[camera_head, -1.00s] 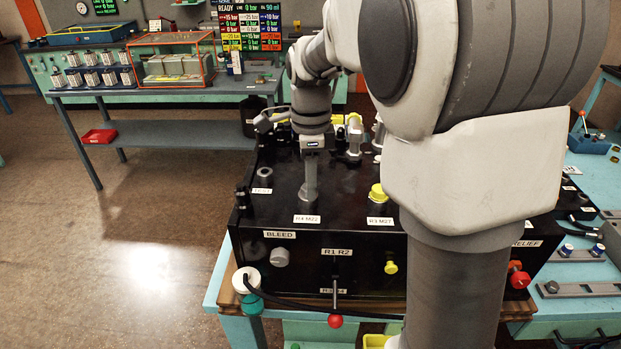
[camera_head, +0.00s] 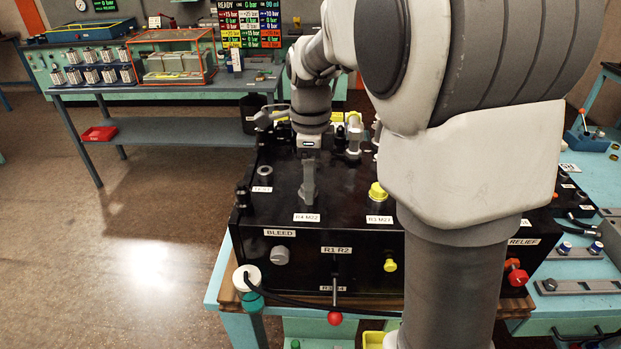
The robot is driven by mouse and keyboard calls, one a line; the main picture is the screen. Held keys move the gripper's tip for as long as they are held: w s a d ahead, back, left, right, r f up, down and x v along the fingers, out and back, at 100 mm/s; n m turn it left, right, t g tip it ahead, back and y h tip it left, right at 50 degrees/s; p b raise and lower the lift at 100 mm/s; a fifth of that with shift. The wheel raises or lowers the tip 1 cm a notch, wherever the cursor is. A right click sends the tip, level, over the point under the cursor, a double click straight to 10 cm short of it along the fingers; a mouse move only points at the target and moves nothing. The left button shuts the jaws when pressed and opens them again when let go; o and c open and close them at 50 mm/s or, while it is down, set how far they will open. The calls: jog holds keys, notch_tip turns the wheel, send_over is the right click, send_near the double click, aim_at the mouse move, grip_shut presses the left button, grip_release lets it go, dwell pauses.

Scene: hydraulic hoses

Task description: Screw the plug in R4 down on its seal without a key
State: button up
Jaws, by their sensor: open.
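The port marked R4 M22 by its label (camera_head: 306,217) is on the top of the black hydraulic block (camera_head: 340,225). My gripper (camera_head: 308,190) points straight down right over this port, just behind the label. Its fingers are open and reach down to the port. They cover the plug in R4, so I cannot tell how the plug sits on its seal or whether the fingers touch it.
A yellow-capped port (camera_head: 378,192) marked R3 M27 stands to the right. A grey fitting (camera_head: 265,175) is at the left and a dark post (camera_head: 243,196) at the left edge. Taller fittings (camera_head: 354,135) stand behind. A red-knobbed lever (camera_head: 335,318) hangs at the front.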

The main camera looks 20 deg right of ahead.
jog(key=shift+r, duration=0.15)
notch_tip(320, 180, up, 17)
dwell(0.4)
